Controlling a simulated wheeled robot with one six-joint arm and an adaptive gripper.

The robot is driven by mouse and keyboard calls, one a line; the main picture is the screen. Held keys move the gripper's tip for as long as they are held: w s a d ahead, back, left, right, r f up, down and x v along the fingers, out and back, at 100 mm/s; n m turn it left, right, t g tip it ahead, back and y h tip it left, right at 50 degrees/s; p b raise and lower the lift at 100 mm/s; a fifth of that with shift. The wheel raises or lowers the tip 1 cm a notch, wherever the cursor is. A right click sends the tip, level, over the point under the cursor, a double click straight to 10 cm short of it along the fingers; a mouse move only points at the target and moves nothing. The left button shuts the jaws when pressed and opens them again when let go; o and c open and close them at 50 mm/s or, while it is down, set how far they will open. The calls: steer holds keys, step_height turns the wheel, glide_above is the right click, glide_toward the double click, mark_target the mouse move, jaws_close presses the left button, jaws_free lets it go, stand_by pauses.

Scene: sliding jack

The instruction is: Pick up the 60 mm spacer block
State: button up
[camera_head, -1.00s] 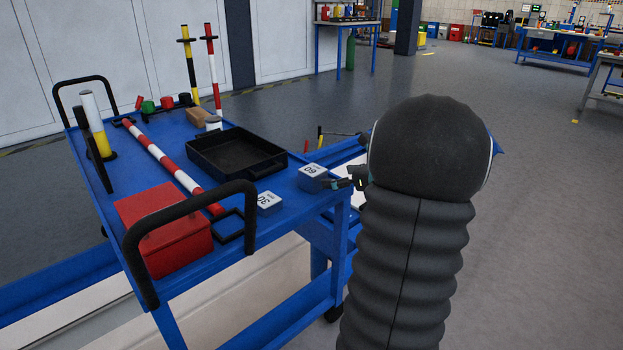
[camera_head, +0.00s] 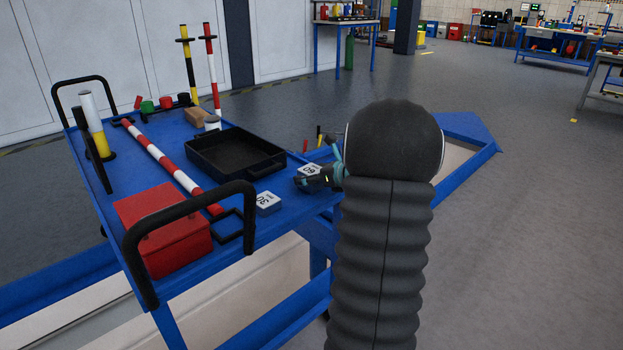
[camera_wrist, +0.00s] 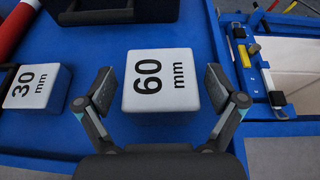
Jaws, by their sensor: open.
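In the wrist view my gripper (camera_wrist: 158,88) is open, one finger on each side of the block, with small gaps visible between fingers and block. In the head view the block (camera_head: 309,169) is partly hidden by my gripper (camera_head: 310,184). The similar 30 mm block (camera_wrist: 34,87) lies to the left in the wrist view and also shows in the head view (camera_head: 268,202).
A black tray (camera_head: 235,155) sits just behind the blocks. A red box (camera_head: 165,230), a black cart handle (camera_head: 190,220) and a red-white striped bar (camera_head: 160,158) are to the left.

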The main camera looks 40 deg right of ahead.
steer(key=c, duration=1.6)
